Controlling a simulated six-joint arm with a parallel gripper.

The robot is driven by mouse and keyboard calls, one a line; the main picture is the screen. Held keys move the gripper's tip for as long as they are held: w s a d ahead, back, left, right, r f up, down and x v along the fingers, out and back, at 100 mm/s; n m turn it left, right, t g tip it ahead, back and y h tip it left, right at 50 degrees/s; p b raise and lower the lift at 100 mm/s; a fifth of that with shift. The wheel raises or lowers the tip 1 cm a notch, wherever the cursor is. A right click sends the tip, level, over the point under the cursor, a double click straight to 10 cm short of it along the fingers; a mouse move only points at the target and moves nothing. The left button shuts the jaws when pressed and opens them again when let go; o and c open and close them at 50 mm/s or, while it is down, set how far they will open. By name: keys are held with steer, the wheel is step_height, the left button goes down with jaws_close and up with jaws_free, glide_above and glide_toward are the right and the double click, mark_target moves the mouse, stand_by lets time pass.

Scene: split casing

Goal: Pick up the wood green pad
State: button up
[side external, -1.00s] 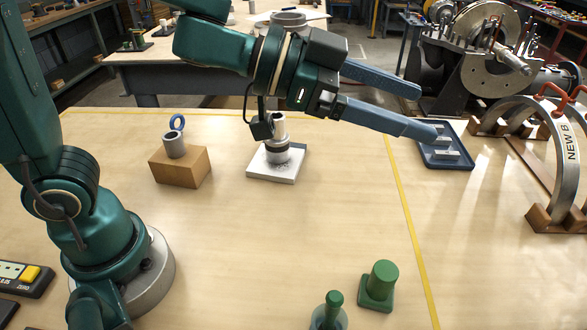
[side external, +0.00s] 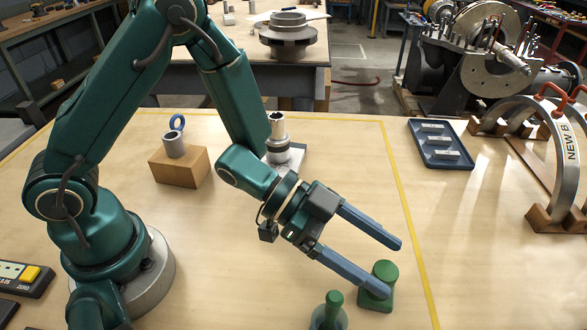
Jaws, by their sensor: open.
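A green piece (side external: 384,268), a short round post on a square base, stands on the bench at the front right. A second green piece (side external: 334,299), with a slim round-topped handle on a wider foot, stands left of it, cut off by the bottom edge. I cannot tell for sure which one is the wood green pad. My gripper (side external: 392,268) is open and empty, its two blue-grey fingers spread wide and pointing right and down. The near finger's tip covers part of the squarer green piece; I cannot tell whether they touch.
A wooden block (side external: 180,168) carries a grey sleeve and a blue ring. A metal cylinder (side external: 278,135) stands on a white plate behind my arm. A blue tray (side external: 420,137) and a large steel half ring (side external: 566,150) are at the right. The bench's middle right is clear.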

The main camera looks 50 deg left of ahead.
step_height(320, 180, down, 3)
steer(key=shift+d+f, duration=0.1)
steer(key=shift+x, duration=2.45)
jaws_close()
